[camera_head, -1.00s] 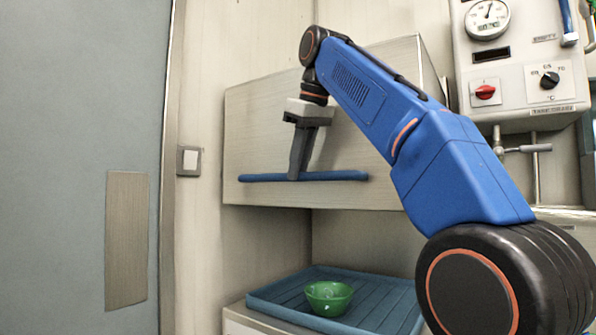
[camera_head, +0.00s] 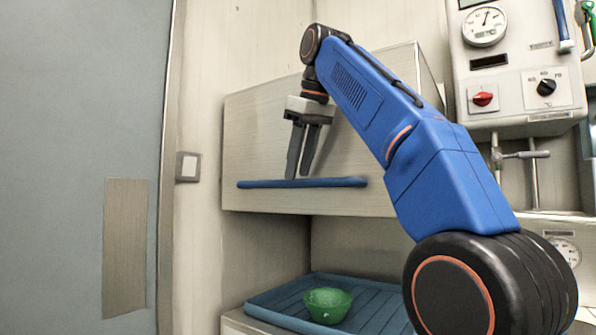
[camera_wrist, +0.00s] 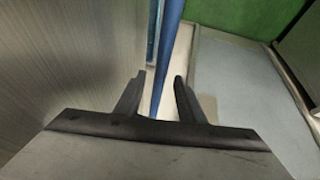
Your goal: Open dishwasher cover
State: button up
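The dishwasher cover (camera_head: 262,135) is a pale box-like hood at the centre of the head view, sitting low above the tray. A blue bar handle (camera_head: 340,182) runs along its lower front edge. My gripper (camera_head: 298,177) points down at the handle, its two fingers apart. In the wrist view the handle (camera_wrist: 172,32) runs between the spread fingertips (camera_wrist: 160,77), with a gap visible on either side. Exact contact with the bar cannot be told.
Below the cover, a green bowl (camera_head: 328,305) stands on a blue tray (camera_head: 372,307). A control panel (camera_head: 518,72) with a gauge and knobs hangs at right. A grey door (camera_head: 75,120) and a wall switch (camera_head: 188,167) are at left.

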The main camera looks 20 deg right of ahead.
jog(key=shift+s+r, duration=0.15)
jog(key=shift+r, duration=0.25)
jog(key=s+d, duration=0.2)
jog(key=s, duration=1)
jog(key=shift+d, duration=0.15)
